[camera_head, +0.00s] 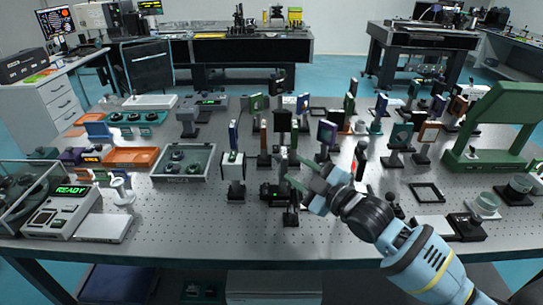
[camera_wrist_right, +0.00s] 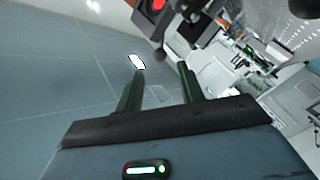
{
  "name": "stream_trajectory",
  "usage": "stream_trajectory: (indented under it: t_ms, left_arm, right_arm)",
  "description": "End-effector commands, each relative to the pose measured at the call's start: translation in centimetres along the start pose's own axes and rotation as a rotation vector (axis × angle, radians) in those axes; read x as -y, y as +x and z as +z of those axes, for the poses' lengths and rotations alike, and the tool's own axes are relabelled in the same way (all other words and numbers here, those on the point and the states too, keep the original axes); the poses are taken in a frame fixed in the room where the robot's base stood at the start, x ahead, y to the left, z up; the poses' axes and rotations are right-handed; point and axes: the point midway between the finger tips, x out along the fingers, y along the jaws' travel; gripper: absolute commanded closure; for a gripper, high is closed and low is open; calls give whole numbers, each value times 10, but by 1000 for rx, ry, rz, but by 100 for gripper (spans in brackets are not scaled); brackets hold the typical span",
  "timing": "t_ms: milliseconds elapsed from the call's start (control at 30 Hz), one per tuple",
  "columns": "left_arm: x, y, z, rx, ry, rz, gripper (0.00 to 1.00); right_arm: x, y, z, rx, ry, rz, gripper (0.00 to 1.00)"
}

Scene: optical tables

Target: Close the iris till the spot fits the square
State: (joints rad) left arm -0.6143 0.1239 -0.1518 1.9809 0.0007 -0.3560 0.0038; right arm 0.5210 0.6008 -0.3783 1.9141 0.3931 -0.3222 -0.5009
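My right gripper (camera_head: 293,174) reaches in from the lower right over the middle of the near optical table. Its two dark green fingers are apart, and it also shows open in the right wrist view (camera_wrist_right: 160,74). In that view a dark mount with a red round spot (camera_wrist_right: 157,4) sits beyond the fingers at the top. A thin dark lever with a round knob (camera_wrist_right: 160,54) appears near the gap between the fingertips; contact cannot be told. In the head view, dark post-mounted parts (camera_head: 270,192) stand beside the fingertips. I cannot single out the iris or the square. My left gripper is not in view.
Several post-mounted optics crowd the table (camera_head: 340,235) behind and right of the gripper. A grey tray (camera_head: 158,178) with round parts is left, a READY box (camera_head: 62,212) farther left. A green frame (camera_head: 497,125) stands at right. The front strip is mostly clear.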

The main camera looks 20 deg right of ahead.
Motion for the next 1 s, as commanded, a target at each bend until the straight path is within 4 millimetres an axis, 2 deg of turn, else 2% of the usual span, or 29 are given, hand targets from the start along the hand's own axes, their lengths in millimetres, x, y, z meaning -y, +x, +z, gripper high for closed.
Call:
stream_trajectory:
  t_ms: [167,400,600,1000]
  left_arm:
    - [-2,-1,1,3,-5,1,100]
    - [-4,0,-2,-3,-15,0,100]
    - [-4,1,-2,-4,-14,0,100]
    - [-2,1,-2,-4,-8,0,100]
  right_arm:
    - [-1,12,-1,-1,1,2,62]
    - [-1,48,-1,-2,3,3,62]
    - [0,69,-1,-1,2,2,62]
    - [0,78,0,0,1,1,62]
